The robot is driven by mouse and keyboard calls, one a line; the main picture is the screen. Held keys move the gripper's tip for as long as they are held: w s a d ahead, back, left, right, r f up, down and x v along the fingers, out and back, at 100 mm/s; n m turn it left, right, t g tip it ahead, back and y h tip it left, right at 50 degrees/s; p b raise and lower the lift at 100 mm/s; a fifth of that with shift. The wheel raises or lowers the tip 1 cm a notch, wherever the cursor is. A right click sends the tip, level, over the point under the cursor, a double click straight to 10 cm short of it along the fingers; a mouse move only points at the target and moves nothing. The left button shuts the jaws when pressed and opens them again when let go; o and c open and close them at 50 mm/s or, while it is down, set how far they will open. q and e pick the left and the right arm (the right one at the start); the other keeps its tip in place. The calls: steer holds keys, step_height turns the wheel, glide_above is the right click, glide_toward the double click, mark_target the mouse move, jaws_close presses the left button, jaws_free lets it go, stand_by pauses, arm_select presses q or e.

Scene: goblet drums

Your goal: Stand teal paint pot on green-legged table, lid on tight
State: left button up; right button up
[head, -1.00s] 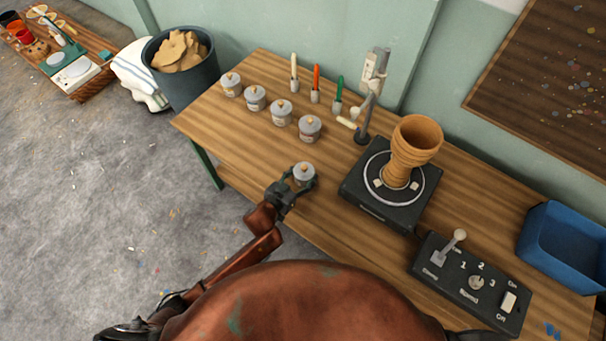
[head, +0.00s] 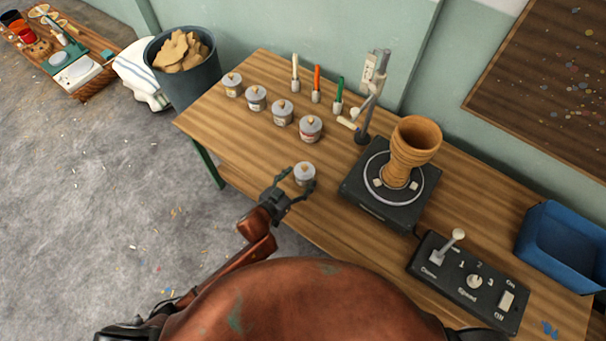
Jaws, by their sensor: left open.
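A small grey pot (head: 305,174) stands upright near the front edge of the wooden table (head: 250,150). Its lid with a small knob is on top; I cannot tell how tight it sits or whether the pot is the teal one. My left gripper (head: 296,188) is open at the pot's near side, its fingers spread beside the pot; I cannot tell whether they touch it. The table's green leg (head: 208,166) shows at the left. Several similar lidded pots (head: 282,113) stand in a row farther back. My right gripper is not in view.
A turntable (head: 365,205) carries a tan goblet drum (head: 408,150), right of the pot. A control box (head: 468,281) and blue bin (head: 562,245) are farther right. Three brushes (head: 316,83) stand at the back. The tabletop left of the pot is clear.

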arm_select(q)
steer(key=p+v, duration=0.1)
steer(key=v, duration=0.7)
steer(key=shift+s+p, duration=0.25)
steer(key=shift+p, duration=0.05)
steer(key=shift+a+r, duration=0.1)
steer(key=shift+a, duration=0.05)
